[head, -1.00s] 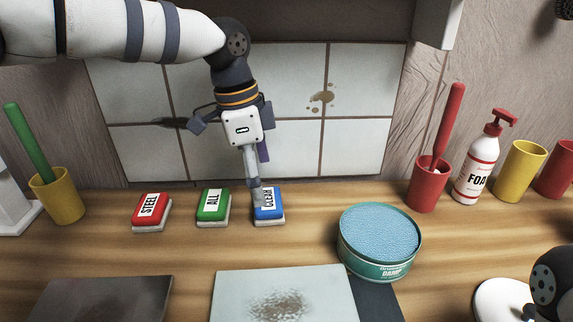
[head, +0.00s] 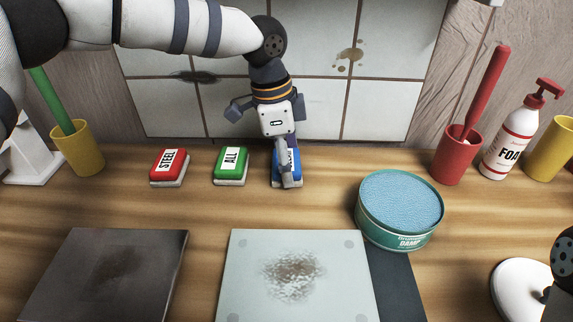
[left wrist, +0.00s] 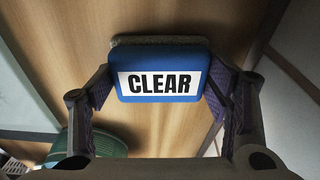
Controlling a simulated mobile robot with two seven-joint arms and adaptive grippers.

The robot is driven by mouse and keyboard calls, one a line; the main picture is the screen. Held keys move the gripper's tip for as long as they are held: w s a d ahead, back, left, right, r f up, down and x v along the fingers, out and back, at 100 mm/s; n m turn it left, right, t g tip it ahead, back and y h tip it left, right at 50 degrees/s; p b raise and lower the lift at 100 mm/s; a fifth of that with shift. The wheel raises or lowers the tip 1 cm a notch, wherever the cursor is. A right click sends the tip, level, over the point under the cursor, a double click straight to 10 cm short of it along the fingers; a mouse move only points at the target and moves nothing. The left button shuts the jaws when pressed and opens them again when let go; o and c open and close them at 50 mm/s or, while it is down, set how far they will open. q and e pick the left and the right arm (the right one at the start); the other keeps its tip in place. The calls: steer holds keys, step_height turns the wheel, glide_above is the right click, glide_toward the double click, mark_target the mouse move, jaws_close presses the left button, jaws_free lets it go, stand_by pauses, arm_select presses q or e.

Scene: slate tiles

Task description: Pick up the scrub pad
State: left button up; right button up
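A blue scrub pad (head: 294,160) with a white CLEAR label and a grey scouring underside sits on the wooden counter, at the right end of a row of three. The left wrist view shows it face-on (left wrist: 160,60). My left gripper (head: 286,178) points down over it, one finger hiding part of its label. In the left wrist view the open fingers (left wrist: 160,88) stand on either side of it, very close to its ends; firm contact is not visible. A green ALL pad (head: 231,164) and a red STEEL pad (head: 169,165) lie to its left. My right gripper is out of view.
A round teal tin with a blue sponge (head: 400,208) stands right of the blue pad. A stained pale tile (head: 245,290) and a dark plate (head: 60,280) lie in front. Cups hold a green (head: 78,150) and a red (head: 455,162) handle. A tiled wall stands close behind.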

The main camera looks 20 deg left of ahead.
arm_select(q)
steer(key=shift+c, duration=1.1)
steer(key=shift+r, duration=0.15)
step_height(320, 180, up, 3)
steer(key=shift+f, duration=0.1)
steer(key=s+d+r+p, duration=0.2)
steer(key=s+d+r, duration=0.5)
steer(key=s+r, duration=0.3)
steer(key=shift+s+p, duration=0.35)
steer(key=shift+s, duration=0.75)
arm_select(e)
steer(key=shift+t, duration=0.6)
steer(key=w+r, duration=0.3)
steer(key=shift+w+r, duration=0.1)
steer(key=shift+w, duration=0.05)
arm_select(q)
steer(key=shift+f, duration=0.1)
